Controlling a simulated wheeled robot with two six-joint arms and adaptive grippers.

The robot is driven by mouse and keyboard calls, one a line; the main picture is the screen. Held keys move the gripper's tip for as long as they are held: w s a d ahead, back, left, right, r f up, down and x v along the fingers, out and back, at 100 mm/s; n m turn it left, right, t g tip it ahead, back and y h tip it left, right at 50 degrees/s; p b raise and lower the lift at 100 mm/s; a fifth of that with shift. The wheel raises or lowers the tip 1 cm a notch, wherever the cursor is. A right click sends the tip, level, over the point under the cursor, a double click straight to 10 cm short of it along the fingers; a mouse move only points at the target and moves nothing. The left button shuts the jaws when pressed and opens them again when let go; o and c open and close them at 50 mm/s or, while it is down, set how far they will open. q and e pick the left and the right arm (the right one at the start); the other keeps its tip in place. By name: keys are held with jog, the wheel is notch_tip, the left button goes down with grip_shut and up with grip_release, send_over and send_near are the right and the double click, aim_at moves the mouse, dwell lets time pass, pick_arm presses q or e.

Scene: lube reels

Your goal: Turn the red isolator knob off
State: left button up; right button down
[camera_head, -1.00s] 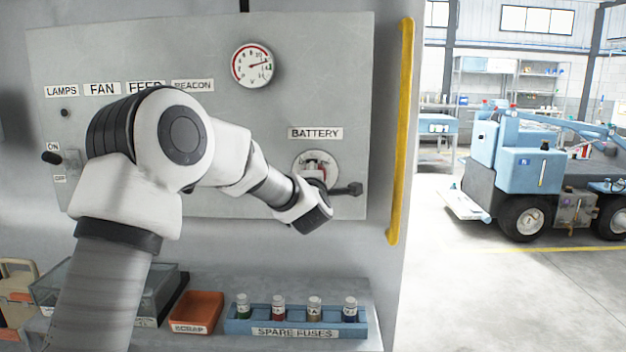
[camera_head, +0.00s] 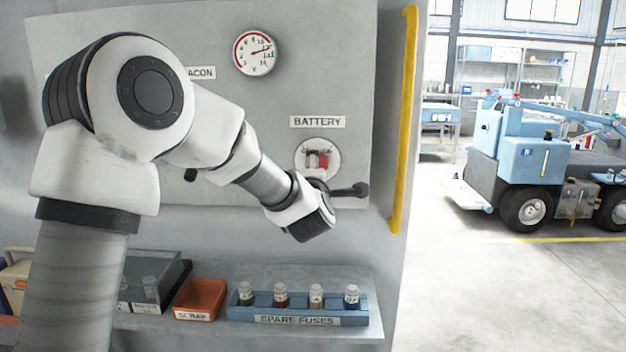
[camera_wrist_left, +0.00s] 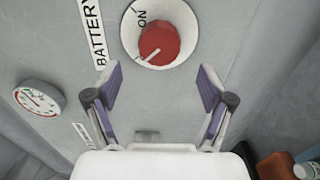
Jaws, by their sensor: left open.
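The red isolator knob (camera_head: 317,160) sits on a round white plate (camera_head: 327,148) under the BATTERY label (camera_head: 317,122) on the grey panel. In the left wrist view, the knob (camera_wrist_left: 159,43) is at the top centre. Its white mark points to the lower left, and the word ON is at the plate's upper left. My left gripper (camera_wrist_left: 160,80) is open and empty. Its two purple-padded fingers are spread just below the knob in that view, apart from it. In the head view my left wrist is just below the knob and hides most of the gripper. My right gripper is not visible.
A round gauge (camera_head: 254,53) is on the panel. A yellow rail (camera_head: 403,120) runs down its right edge. Below, a shelf holds an orange scrap tray (camera_head: 200,299) and a blue spare fuses rack (camera_head: 297,318). My left arm covers the panel's left side.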

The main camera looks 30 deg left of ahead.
pick_arm(q)
jog(key=v, duration=0.5)
jog(key=s+d+f+m+g+h+p, duration=0.3)
jog(key=f+m, duration=0.4)
jog(key=f, duration=1)
jog(key=s+d+f+m+g+h+p, duration=0.1)
jog(key=s+d+f+m+g+h, duration=0.45)
jog(key=f, duration=1.15)
jog(key=s+d+f+m+g, duration=0.1)
jog(key=s+f+m+g, duration=0.1)
jog(key=s+f, duration=0.3)
jog(key=s+d+f+m+g+h+p, duration=0.1)
jog(key=s+f+m, duration=0.4)
jog(key=s, duration=0.8)
jog(key=s+d+f+m+g, duration=0.3)
jog(key=s+f+m+g, duration=0.1)
jog(key=s, duration=0.6)
jog(key=shift+d+f+p, duration=0.15)
jog(key=shift+f+p, duration=0.25)
jog(key=shift+f, duration=0.45)
jog(key=shift+m, duration=0.25)
